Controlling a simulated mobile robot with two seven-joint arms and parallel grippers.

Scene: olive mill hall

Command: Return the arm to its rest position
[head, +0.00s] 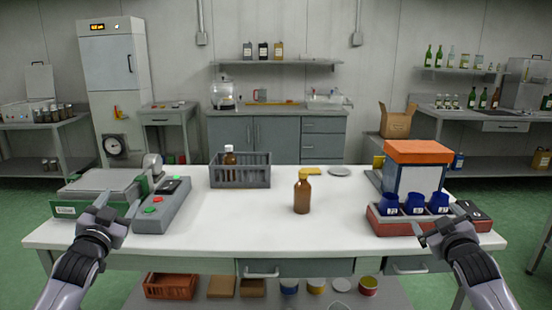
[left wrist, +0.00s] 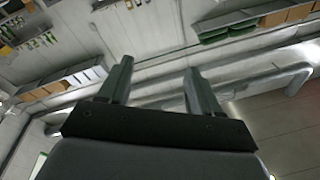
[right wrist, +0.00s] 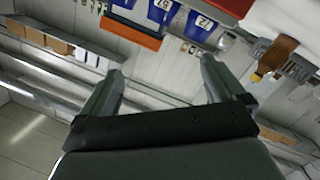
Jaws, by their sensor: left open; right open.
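My left gripper (head: 103,209) is at the table's left front edge, in front of the green-fronted device. Its two fingers stand apart with nothing between them in the left wrist view (left wrist: 158,85). My right gripper (head: 432,232) is at the right front edge, close to the red tray of blue cups. Its fingers are also apart and empty in the right wrist view (right wrist: 163,80). Whether the right fingertips touch the red tray, I cannot tell.
The white table (head: 250,225) holds a brown bottle with a yellow cap (head: 302,195), a grey crate (head: 240,175) with a bottle, a green-fronted device (head: 95,190), a grey button box (head: 163,208), a red tray (head: 400,228) and an orange-topped box (head: 417,152). The middle front is clear.

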